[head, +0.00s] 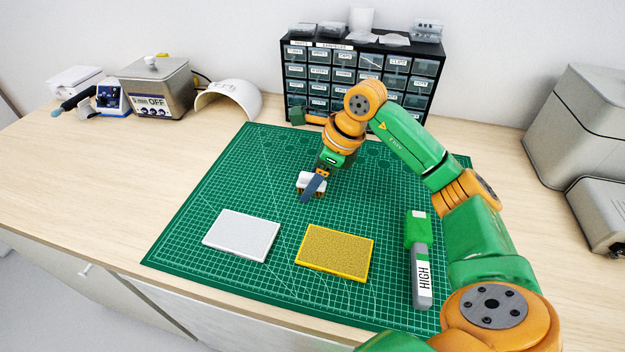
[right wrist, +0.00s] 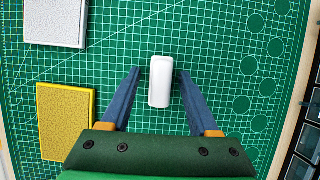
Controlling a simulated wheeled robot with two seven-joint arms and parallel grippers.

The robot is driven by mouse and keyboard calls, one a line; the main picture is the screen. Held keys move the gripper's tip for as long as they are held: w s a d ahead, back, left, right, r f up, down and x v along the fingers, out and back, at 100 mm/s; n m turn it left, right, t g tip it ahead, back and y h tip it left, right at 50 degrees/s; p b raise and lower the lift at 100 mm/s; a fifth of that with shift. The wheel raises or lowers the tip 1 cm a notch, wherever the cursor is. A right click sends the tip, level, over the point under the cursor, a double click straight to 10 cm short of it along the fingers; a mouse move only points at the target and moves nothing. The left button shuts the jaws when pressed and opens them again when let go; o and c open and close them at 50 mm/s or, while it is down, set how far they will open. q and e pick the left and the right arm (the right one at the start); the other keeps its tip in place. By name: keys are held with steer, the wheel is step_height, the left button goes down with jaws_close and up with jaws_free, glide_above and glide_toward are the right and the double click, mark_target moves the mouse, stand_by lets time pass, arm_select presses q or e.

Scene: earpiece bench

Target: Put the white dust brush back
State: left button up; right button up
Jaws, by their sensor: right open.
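The white dust brush (head: 305,178) lies on the green cutting mat (head: 215,190), near its middle. In the right wrist view the brush (right wrist: 160,82) shows as a white rounded block seen from above. In the right wrist view the right gripper (right wrist: 160,71) is open, one blue-grey finger on each side of the brush, with gaps on both sides. I cannot tell how high the fingertips are above the mat. In the head view a finger hides part of the brush. My left gripper is not in view.
A grey-white pad (head: 241,236) and a yellow pad (head: 335,252) lie on the mat's near part. A tool labelled HIGH (head: 421,265) lies right of them. A drawer cabinet (head: 410,75) stands behind, a metal box marked OFF (head: 155,85) at back left. The mat's left part is clear.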

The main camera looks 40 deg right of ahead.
steer(key=shift+d+r, duration=0.1)
steer(key=shift+r, duration=0.4)
steer(key=p+v, duration=0.1)
steer(key=v, duration=1)
steer(key=shift+r, duration=0.15)
steer(key=shift+s, duration=0.1)
